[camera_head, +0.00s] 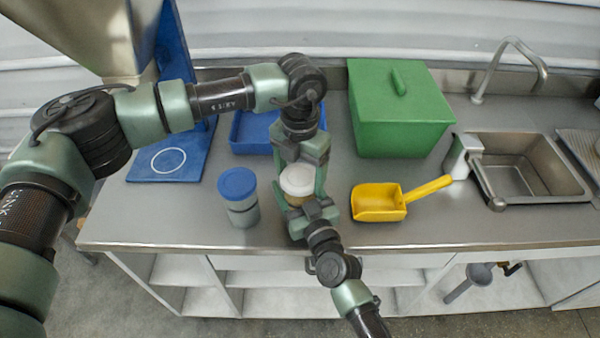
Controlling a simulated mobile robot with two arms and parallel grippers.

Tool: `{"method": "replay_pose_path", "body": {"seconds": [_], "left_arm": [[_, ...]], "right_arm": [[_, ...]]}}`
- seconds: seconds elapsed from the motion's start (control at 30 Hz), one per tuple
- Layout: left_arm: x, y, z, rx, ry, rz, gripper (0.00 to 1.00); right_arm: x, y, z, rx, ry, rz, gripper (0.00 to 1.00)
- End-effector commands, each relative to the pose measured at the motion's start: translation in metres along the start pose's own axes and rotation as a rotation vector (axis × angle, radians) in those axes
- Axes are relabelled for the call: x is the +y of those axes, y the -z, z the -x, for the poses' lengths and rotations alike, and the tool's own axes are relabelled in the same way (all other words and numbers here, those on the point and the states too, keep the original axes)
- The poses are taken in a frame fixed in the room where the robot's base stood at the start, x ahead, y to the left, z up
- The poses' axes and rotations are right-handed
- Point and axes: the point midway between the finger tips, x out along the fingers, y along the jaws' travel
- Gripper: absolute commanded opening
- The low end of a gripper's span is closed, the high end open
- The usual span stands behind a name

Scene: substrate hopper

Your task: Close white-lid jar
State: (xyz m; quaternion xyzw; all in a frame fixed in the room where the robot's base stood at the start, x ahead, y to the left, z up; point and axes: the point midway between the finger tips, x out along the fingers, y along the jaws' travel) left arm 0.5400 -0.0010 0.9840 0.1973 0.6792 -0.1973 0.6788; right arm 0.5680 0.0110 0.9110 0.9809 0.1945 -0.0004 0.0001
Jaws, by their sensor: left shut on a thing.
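The white-lid jar stands near the counter's front edge, its white lid (298,179) on top and a little of its tan body (298,200) showing below. My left gripper (298,168) reaches down from above and is shut on the white lid. My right gripper (304,201) comes up from the front edge and is at the front of the jar's body. Its fingers are largely hidden, so I cannot tell whether they are shut on the jar. I cannot tell whether the lid is fully seated.
A blue-lid jar (239,198) stands close on the left. A yellow scoop (380,203) lies to the right. Behind are a blue tray (250,135) and a green lidded box (400,115). A sink (530,165) is at the far right, and a blue board (175,160) at the left.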

Motion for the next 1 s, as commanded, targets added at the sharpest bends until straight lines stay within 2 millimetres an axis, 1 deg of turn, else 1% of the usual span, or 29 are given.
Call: {"method": "replay_pose_path", "body": {"seconds": [0.23, 0.27, 0.3, 0.33, 0.6, 0.7, 0.77, 1.0], "left_arm": [[0.000, 0.000, 0.000, 0.000, 0.000, -0.003, 0.28], [0.000, 0.000, 0.000, 0.000, 0.000, -0.003, 0.82], [0.000, 0.000, 0.000, 0.000, 0.000, -0.003, 0.93], [0.000, 0.000, 0.000, 0.000, 0.000, -0.003, 0.98], [0.000, 0.000, 0.000, 0.000, 0.000, -0.001, 0.98], [0.000, 0.000, 0.003, -0.001, 0.000, -0.001, 0.98], [0.000, -0.001, 0.008, -0.002, 0.000, -0.001, 0.98], [0.000, -0.001, 0.039, -0.003, 0.000, -0.001, 0.98]], "right_arm": [[0.000, 0.000, 0.000, 0.000, 0.000, 0.000, 0.00], [0.000, 0.000, 0.000, 0.000, 0.000, 0.000, 0.00], [0.000, 0.000, 0.000, 0.000, 0.000, 0.000, 0.00], [0.000, 0.000, 0.000, 0.000, 0.000, 0.000, 0.00], [0.000, 0.000, 0.000, 0.000, 0.000, 0.000, 0.00], [0.000, 0.000, 0.000, 0.000, 0.000, 0.000, 0.00], [0.000, 0.000, 0.000, 0.000, 0.000, 0.000, 0.00], [0.000, 0.000, 0.000, 0.000, 0.000, 0.000, 0.00]]}}
